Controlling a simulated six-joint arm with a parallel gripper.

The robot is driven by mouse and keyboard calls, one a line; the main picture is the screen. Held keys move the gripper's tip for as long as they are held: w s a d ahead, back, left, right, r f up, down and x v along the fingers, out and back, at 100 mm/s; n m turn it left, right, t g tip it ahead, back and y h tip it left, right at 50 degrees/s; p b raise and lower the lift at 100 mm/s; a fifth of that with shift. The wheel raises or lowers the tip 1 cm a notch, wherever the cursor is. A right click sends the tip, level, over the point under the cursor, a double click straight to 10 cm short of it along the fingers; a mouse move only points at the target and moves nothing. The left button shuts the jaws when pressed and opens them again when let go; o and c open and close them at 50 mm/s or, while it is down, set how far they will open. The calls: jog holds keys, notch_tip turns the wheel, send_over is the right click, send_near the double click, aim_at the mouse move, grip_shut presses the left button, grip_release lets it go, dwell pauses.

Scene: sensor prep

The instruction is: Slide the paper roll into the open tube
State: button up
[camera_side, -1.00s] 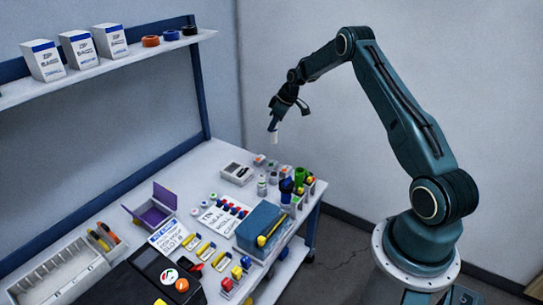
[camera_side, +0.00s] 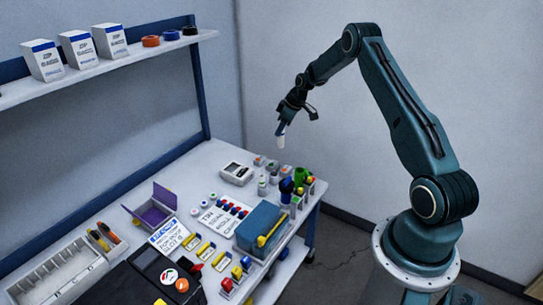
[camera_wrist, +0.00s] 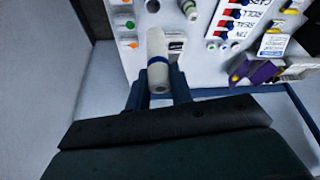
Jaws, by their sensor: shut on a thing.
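The paper roll (camera_side: 282,142) is a short white cylinder, held tilted in the air above the back right of the bench. In the wrist view the roll (camera_wrist: 157,48) has a blue band and sits between the fingers. My gripper (camera_side: 280,128) is shut on it; the two fingers of my gripper (camera_wrist: 158,88) show on either side of the roll's near end. A small pale upright vial (camera_side: 262,186) stands on the bench below the roll, and a similar vessel (camera_wrist: 190,10) shows at the top of the wrist view. I cannot tell which vessel is the open tube.
Colored bottles, including a green one (camera_side: 299,175), crowd the bench's right end. A blue box (camera_side: 262,228) and an open purple case (camera_side: 154,209) sit further forward. The air around the roll is clear.

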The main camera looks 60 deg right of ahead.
jog(key=s+f, duration=0.3)
jog(key=s, duration=0.5)
jog(key=shift+s+d, duration=0.2)
jog(key=shift+s, duration=0.2)
jog(key=shift+f, duration=0.15)
jog(key=shift+f, duration=1.75)
jog(key=shift+f, duration=1.35)
dwell(3.6)
